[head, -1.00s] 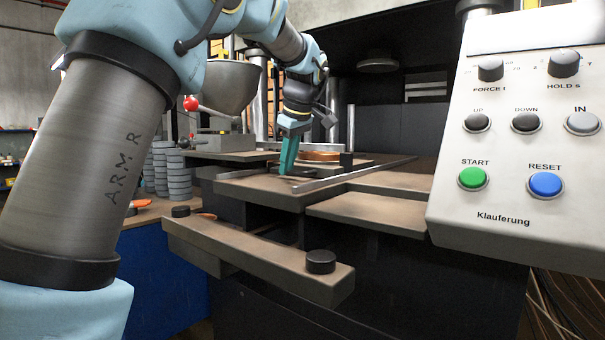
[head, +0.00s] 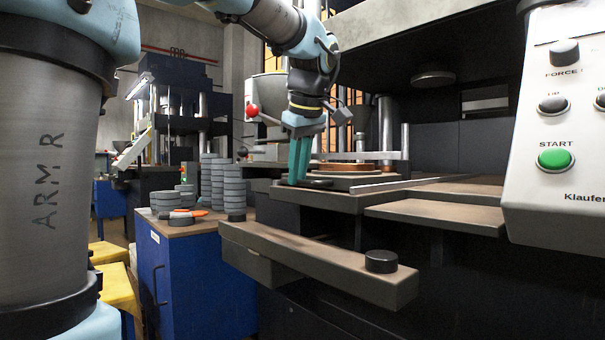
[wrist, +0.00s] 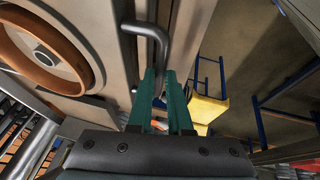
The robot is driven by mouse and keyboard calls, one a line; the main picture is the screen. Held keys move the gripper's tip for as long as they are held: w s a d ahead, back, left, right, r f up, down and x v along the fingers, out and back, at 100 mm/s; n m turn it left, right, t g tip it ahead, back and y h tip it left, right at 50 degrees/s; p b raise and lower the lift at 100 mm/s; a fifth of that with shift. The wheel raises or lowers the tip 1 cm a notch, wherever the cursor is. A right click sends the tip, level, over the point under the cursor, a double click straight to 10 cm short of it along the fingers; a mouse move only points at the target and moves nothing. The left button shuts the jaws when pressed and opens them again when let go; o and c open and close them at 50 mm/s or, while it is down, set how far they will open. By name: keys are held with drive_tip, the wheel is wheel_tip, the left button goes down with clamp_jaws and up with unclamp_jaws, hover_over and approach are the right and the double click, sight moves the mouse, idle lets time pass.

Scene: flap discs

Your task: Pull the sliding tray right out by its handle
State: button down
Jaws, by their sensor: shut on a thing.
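The sliding tray (head: 377,177) is a flat tan plate on the press bed, carrying a round mould with a brown ring (head: 345,167). In the wrist view the tray (wrist: 105,20) and ring (wrist: 40,50) fill the left side. The tray's handle (wrist: 150,32) is a dark bent rod at its edge. My gripper (head: 297,180) points down at the bed's left edge. Its teal fingers are shut on the handle, also in the wrist view (wrist: 160,85). The gripped part of the handle is mostly hidden between the fingers.
A tan beam with black knobs (head: 320,262) juts out in front of the bed. A control panel with a green START button (head: 556,159) stands at the right. Stacked grey discs (head: 222,185) stand on a blue cabinet (head: 190,270) at the left. A hopper (head: 268,90) is behind my gripper.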

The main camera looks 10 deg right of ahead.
drive_tip(key=c, duration=0.8)
unclamp_jaws()
drive_tip(key=shift+c, duration=0.2)
drive_tip(key=shift+r, duration=0.1)
drive_tip(key=p+v, duration=0.1)
drive_tip(key=v, duration=0.9)
drive_tip(key=shift+s+r, duration=0.2)
drive_tip(key=shift+r, duration=0.1)
